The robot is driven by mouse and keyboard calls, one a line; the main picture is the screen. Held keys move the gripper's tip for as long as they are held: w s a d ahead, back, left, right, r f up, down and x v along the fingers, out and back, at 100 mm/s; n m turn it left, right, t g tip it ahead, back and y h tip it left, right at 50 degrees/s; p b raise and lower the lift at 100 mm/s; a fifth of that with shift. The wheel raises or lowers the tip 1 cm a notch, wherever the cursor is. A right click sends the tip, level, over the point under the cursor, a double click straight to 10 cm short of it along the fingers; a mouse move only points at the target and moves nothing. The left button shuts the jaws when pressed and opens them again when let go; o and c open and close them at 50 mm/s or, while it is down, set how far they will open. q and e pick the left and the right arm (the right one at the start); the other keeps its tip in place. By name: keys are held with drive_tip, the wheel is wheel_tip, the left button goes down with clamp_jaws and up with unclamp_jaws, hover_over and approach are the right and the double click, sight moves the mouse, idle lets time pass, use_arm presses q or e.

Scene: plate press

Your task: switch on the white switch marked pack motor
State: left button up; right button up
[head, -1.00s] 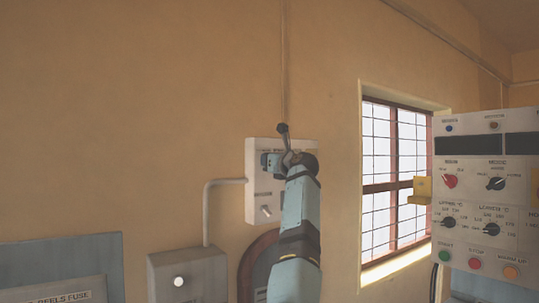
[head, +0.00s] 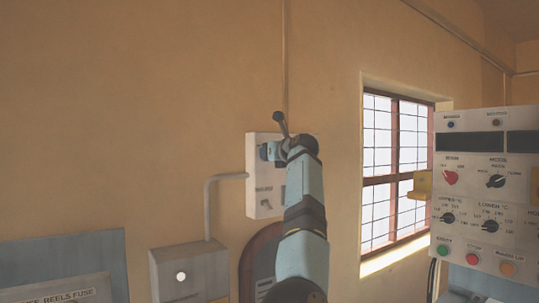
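A white switch box (head: 252,165) is mounted on the wall near the middle of the head view. A small pale switch lever (head: 265,204) sticks out low on its face. Markings show above the lever, but they are too small to read. My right arm rises from the bottom of the view, and its gripper (head: 265,151) is in front of the box's upper part, above the lever. The fingertips are small and partly hidden by the wrist, so I cannot tell their opening or any contact. The arm covers the box's right side. My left gripper is not in view.
A grey box (head: 190,265) with a round white button (head: 181,277) is below, joined by a conduit (head: 209,210). A control panel (head: 480,215) with knobs and buttons stands at the right, before a barred window (head: 395,160).

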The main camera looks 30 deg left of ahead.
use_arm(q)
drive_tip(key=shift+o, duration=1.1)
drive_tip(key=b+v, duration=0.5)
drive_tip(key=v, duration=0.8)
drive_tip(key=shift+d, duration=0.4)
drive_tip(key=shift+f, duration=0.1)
